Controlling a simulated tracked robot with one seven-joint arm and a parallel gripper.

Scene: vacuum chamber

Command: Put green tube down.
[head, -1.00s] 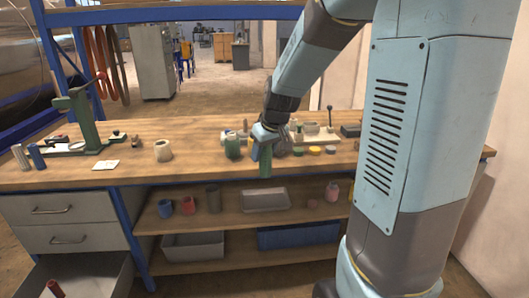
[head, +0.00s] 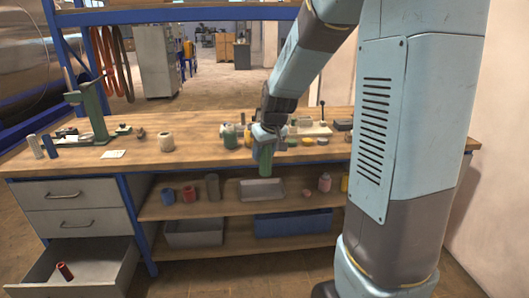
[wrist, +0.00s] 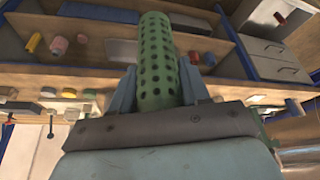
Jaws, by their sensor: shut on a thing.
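The green tube (wrist: 157,60) is perforated with several rows of holes and sits between the two fingers of my gripper (wrist: 160,88) in the wrist view. In the head view my gripper (head: 265,135) points down at the front edge of the workbench, shut on the green tube (head: 265,158). The tube hangs upright there, in front of the bench edge and above the level of the shelf. Its upper part is hidden by my gripper.
Below are a shelf with a grey tray (head: 262,190), a blue bin (head: 293,224) and an open drawer (head: 100,262) holding a red tube (head: 65,271). The bench's left-middle is mostly clear.

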